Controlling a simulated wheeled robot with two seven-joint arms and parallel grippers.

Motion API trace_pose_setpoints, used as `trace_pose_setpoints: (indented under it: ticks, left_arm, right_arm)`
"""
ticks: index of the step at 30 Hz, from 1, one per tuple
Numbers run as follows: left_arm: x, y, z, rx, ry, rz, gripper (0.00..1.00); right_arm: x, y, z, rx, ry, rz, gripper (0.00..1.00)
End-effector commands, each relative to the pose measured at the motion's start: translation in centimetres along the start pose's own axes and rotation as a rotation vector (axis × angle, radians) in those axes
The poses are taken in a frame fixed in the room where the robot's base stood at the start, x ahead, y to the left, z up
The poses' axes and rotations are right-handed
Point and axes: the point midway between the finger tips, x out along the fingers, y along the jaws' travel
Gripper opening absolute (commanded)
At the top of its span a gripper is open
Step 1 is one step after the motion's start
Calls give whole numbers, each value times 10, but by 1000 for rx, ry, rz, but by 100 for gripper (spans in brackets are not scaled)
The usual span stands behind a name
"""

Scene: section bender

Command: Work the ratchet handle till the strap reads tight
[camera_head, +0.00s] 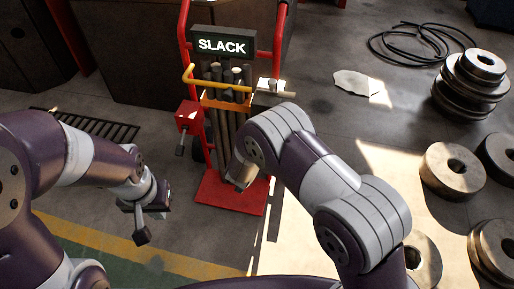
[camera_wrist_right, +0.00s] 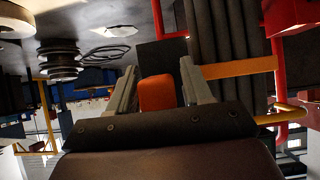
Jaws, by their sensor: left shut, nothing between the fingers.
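The display (camera_head: 222,46) on the red hand truck (camera_head: 232,192) reads SLACK. An orange strap (camera_head: 226,104) crosses the upright bars; it also shows in the right wrist view (camera_wrist_right: 238,67). A grey, boxy fitting (camera_head: 272,97) sits at the strap's right end. My right gripper (camera_wrist_right: 158,64) is open in the right wrist view, with an orange block (camera_wrist_right: 157,93), apparently the ratchet handle's grip, between its spread fingers; gaps show at both sides. My right arm hides this gripper in the head view. My left gripper (camera_head: 142,236) is shut and empty, low at the left, clear of the truck.
A red box with a small lever (camera_head: 188,116) and a yellow bar (camera_head: 187,76) project from the truck's left side. Heavy metal rings (camera_head: 453,170), a black cable coil (camera_head: 420,42) and a pale sheet (camera_head: 357,84) lie on the floor to the right. A floor grate (camera_head: 95,127) lies left.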

Motion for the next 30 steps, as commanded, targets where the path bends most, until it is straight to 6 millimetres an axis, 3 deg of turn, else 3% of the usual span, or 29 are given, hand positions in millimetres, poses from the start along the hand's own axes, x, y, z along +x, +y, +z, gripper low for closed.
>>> trace_pose_setpoints:
  ticks: [11,21,25,30]
  left_arm:
    - [-4,0,-1,0,0,0,0]
    - [-37,0,-4,0,0,0,0]
    - [-42,0,-5,0,0,0,0]
    - [-44,0,-5,0,0,0,0]
  right_arm:
    - [-8,0,-2,0,1,-1,55]
    - [-96,-1,-4,-4,0,-3,55]
    - [-118,0,-2,-2,0,-2,55]
    - [-127,0,0,-1,0,0,55]
